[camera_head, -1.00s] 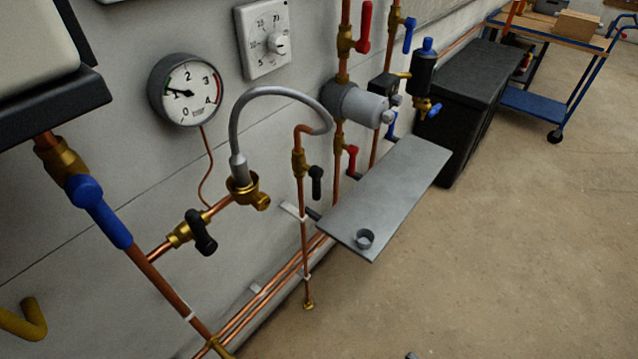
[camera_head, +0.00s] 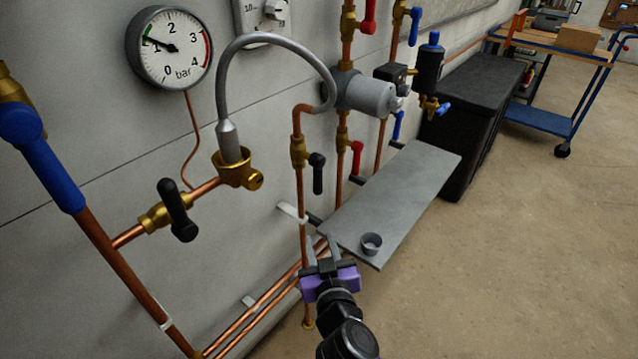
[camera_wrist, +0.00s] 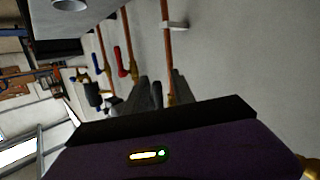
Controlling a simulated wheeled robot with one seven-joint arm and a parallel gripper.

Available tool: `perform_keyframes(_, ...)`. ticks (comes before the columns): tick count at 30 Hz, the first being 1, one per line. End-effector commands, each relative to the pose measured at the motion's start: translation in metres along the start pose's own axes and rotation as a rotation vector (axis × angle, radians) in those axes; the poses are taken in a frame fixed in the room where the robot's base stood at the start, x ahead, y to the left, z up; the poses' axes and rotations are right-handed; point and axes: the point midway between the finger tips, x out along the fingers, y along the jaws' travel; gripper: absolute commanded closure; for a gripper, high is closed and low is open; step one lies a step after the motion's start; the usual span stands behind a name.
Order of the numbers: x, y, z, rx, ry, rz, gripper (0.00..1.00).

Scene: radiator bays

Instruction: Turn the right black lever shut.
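The right black lever (camera_head: 318,173) is on a brass valve (camera_head: 299,152) on a vertical copper pipe, under the end of a grey hose. It hangs down, roughly in line with the pipe. My gripper (camera_head: 321,240) is below it, near the shelf's front left corner, with its fingers apart and nothing seen between them in the head view. In the wrist view the dark lever (camera_wrist: 157,94) shows between the grey fingers, apparently beyond them. The left black lever (camera_head: 178,210) sits slanted across its own copper pipe.
A grey shelf (camera_head: 410,190) with a small metal cup (camera_head: 371,246) juts out just right of my gripper. Red lever (camera_head: 357,160) is close to the right. A pressure gauge (camera_head: 170,48) and grey hose (camera_head: 270,42) are above left. Open floor lies at right.

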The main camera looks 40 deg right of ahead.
Motion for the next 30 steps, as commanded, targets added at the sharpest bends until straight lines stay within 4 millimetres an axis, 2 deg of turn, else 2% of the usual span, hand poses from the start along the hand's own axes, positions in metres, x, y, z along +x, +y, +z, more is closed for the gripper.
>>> perform_keyframes(1,0.02,-0.002,-0.01,0.02,0.03,0.042,0.69)
perform_keyframes(6,0.059,0.005,-0.052,0.08,0.105,0.175,0.69)
perform_keyframes(12,0.076,0.011,-0.082,0.125,0.155,0.254,0.69)
perform_keyframes(17,0.086,0.015,-0.088,0.13,0.162,0.267,0.69)
perform_keyframes(30,0.143,0.031,-0.096,0.129,0.16,0.265,0.69)
